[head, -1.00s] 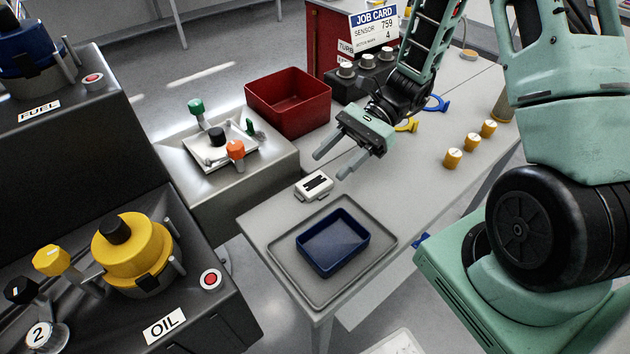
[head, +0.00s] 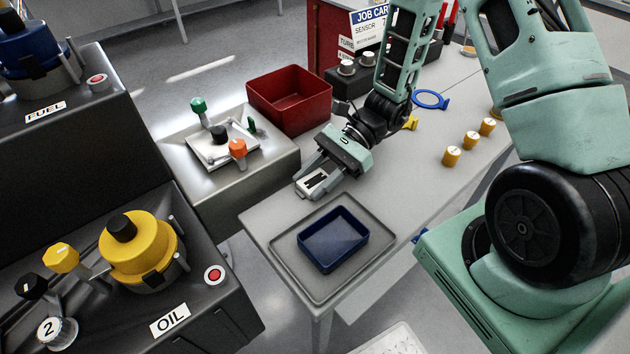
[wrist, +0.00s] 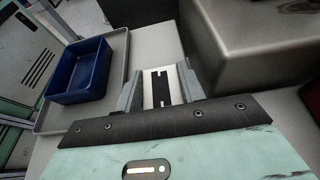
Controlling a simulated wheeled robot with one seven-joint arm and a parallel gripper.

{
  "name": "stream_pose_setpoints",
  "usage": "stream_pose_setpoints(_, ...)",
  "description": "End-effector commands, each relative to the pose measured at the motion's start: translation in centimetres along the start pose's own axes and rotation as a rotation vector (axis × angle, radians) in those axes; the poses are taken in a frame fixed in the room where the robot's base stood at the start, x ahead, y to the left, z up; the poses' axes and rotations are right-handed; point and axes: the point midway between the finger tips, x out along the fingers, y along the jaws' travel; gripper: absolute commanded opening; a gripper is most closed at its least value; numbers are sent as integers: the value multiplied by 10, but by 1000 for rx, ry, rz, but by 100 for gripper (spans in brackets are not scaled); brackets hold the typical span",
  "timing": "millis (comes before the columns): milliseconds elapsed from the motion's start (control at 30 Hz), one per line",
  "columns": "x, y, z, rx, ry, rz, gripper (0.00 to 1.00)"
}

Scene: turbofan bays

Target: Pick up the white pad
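The white pad (head: 313,183), a small block with a black mark on top, lies on the grey table behind the tray. My gripper (head: 314,184) is down over it, with one finger on each side. In the wrist view the pad (wrist: 160,88) shows between the two grey fingers of my gripper (wrist: 160,85), very close to both. The fingers are still spread about as wide as before; whether they touch the pad I cannot tell. The near end of the pad is hidden by the gripper body in the wrist view.
A grey tray (head: 284,253) with a blue bin (head: 362,243) is at the table's front. A red bin (head: 290,112) and a metal stand (head: 245,185) are beside the gripper. Several yellow-capped pegs (head: 471,140) stand at right. Table is clear between pegs and tray.

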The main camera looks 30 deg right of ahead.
Motion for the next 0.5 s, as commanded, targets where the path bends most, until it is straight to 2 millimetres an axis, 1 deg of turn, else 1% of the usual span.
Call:
stream_pose_setpoints(333,-1,0,3,-1,0,-1,18)
stream_pose_setpoints(500,-7,-1,15,-4,0,-2,18)
